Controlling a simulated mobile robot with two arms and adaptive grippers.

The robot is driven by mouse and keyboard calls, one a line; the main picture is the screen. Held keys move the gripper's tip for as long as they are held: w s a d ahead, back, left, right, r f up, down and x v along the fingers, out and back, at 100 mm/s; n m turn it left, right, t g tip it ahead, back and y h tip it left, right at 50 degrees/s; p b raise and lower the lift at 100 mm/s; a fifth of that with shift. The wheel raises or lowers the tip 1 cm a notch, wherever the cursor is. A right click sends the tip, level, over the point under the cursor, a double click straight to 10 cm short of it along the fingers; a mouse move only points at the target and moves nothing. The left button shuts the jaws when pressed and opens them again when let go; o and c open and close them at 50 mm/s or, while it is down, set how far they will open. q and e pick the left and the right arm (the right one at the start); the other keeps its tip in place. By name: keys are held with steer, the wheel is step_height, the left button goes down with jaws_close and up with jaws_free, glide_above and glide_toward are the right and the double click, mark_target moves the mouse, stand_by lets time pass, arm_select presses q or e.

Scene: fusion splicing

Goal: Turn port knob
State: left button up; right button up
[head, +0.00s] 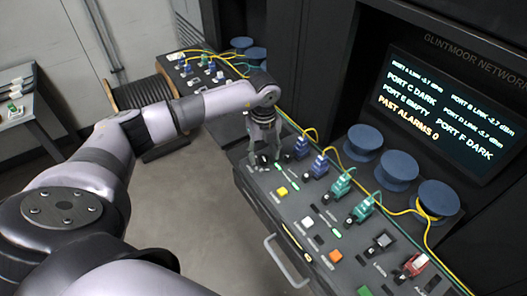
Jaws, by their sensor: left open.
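My left gripper (264,157) is open, pointing down over the left end of the sloped port panel (262,190). Its fingers are around or just above a small dark part beside the first port; I cannot tell whether they touch it. Small dark port knobs, such as one (278,166) close to the fingers, sit in front of the connectors. A blue connector (302,147) stands just right of the gripper. My right gripper is not in view.
A screen (440,110) reads port C dark, port F dark, past alarms 0. Yellow and teal cables rise behind the connectors near blue spools (397,170). A drawer handle (285,262) projects at the front. A cable reel (142,98) and side table (30,115) stand left.

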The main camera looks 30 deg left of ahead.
arm_select(q)
steer(key=shift+f, duration=0.65)
steer(key=shift+c, duration=0.6)
jaws_close()
